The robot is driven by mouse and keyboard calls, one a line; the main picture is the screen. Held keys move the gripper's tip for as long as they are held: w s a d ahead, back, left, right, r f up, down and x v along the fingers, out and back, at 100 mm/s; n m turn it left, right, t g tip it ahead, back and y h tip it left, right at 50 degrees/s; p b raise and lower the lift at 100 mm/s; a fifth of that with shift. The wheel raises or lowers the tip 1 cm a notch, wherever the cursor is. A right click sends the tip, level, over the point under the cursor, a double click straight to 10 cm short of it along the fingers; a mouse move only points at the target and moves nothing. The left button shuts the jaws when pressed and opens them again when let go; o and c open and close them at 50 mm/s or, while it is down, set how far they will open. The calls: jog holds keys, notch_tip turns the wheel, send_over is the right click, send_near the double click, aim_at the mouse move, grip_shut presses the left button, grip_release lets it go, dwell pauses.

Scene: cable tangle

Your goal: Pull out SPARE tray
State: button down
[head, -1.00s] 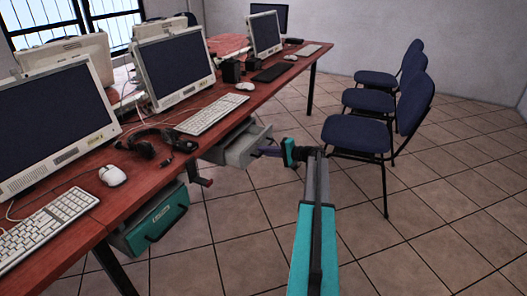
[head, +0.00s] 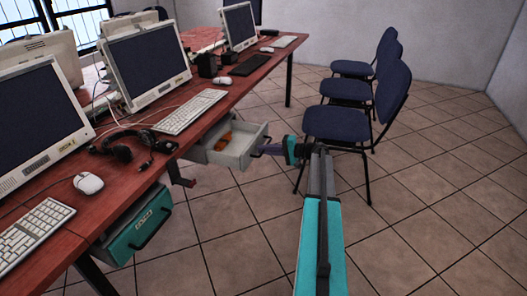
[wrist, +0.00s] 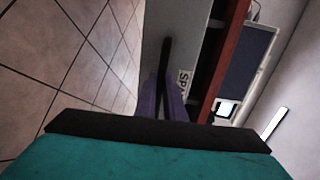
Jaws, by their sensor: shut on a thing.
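The SPARE tray (head: 222,158) is a light grey drawer under the red table, pulled well out, with orange items (head: 226,138) inside near its back. In the wrist view its grey front (wrist: 187,45) carries a partly hidden label (wrist: 183,82) reading "SPA". A black bar handle (wrist: 166,62) runs along that front. My gripper (head: 262,150) is at the tray's front, and its purple fingers also show in the wrist view (wrist: 163,103). They are shut on the handle; the exact contact is partly hidden.
A teal tray (head: 135,228) with a black handle hangs under the nearer part of the table (head: 150,168). A dark red bracket (head: 181,176) sits between the trays. Blue chairs (head: 335,123) stand to the right. Tiled floor (head: 225,225) in front of the trays is clear.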

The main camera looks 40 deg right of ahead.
jog(key=shift+w+d+r, duration=0.15)
jog(key=shift+d, duration=0.1)
jog(key=c, duration=2.2)
grip_release()
jog(key=shift+o, duration=0.4)
jog(key=shift+a, duration=0.2)
jog(key=p+v, duration=0.1)
jog(key=v, duration=1.2)
jog(key=shift+s, duration=0.35)
jog(key=shift+d, duration=0.15)
